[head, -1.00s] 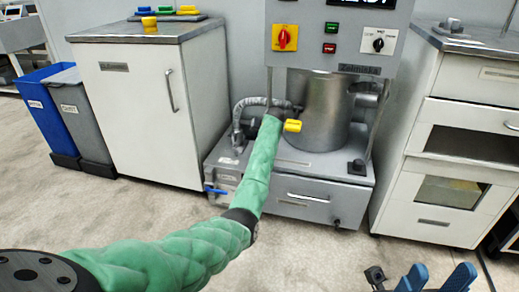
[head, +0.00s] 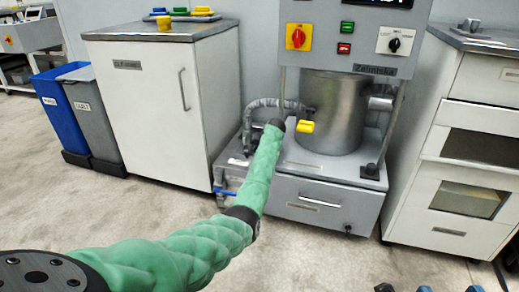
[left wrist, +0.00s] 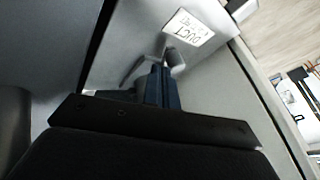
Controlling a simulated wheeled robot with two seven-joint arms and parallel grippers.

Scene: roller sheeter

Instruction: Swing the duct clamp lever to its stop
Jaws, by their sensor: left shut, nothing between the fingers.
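My left arm reaches to the machine's left side in the head view, its dark end (head: 276,124) in front of the corrugated hose and just left of a yellow handle (head: 306,127) by the metal drum. The left fingers are hidden there. The left wrist view shows the left gripper (left wrist: 162,72) with its dark blue fingers together, close below a white label (left wrist: 190,32) reading "DUCT". A grey slanted piece (left wrist: 133,70) lies beside the fingers; I cannot tell whether it is the clamp lever or whether they touch. My right gripper's blue fingertips (head: 449,289) stand apart at the bottom edge.
The machine's metal drum (head: 331,112) stands on a grey base with a drawer (head: 325,205). A blue valve handle (head: 224,191) sticks out low at the left. White cabinets flank the machine on the left (head: 150,115) and right (head: 465,180). The floor in front is clear.

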